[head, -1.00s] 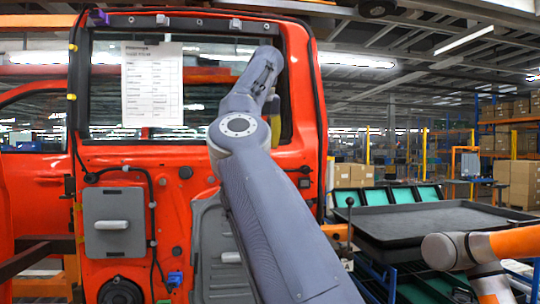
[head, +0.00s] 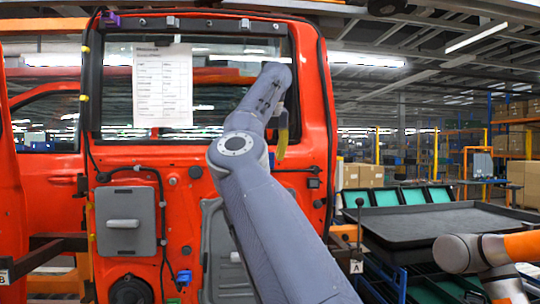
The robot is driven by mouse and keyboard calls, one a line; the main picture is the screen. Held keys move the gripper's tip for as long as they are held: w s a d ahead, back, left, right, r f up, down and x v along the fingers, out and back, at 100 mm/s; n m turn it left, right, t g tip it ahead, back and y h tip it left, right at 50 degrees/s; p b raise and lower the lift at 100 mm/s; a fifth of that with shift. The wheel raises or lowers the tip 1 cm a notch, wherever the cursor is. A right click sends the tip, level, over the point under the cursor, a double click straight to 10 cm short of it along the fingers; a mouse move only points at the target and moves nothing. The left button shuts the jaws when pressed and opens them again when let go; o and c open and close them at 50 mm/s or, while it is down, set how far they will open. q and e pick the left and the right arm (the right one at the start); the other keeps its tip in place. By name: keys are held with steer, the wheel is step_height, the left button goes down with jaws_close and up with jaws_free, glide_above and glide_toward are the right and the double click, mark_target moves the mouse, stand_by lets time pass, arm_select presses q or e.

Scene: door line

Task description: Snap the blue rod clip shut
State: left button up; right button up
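A small blue clip (head: 184,277) sits low on the red door (head: 180,205), right of the black cable. It is too small to tell whether it is open or shut, and I cannot make out a rod in it. My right arm crosses the middle of the head view and reaches up in front of the door's right side. Its gripper (head: 281,132) hangs below the arm's end, by the lower right of the window, up and right of the blue clip. It is mostly hidden by the arm, with only a narrow yellow and dark part showing. My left gripper is out of view.
A paper sheet (head: 162,85) hangs over the window. A grey panel with a handle (head: 125,222) and a black round part (head: 130,291) are on the door's left. A black tray (head: 450,222) stands at the right, with an orange and grey arm (head: 490,252) before it.

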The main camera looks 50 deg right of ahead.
jaws_close()
steer(key=shift+s+a+f+t+h, duration=0.1)
steer(key=shift+f+t+h, duration=0.05)
steer(key=shift+t+h, duration=0.15)
stand_by(1.0)
step_height(320, 180, down, 6)
steer(key=t+h, duration=0.9)
steer(key=t, duration=0.2)
steer(key=shift+s+a+h, duration=0.15)
steer(key=shift+s+h, duration=0.05)
steer(key=shift+h, duration=0.2)
steer(key=shift+t, duration=0.3)
stand_by(0.4)
steer(key=shift+o, duration=2.2)
jaws_free()
steer(key=shift+w+f, duration=0.1)
steer(key=shift+f, duration=0.05)
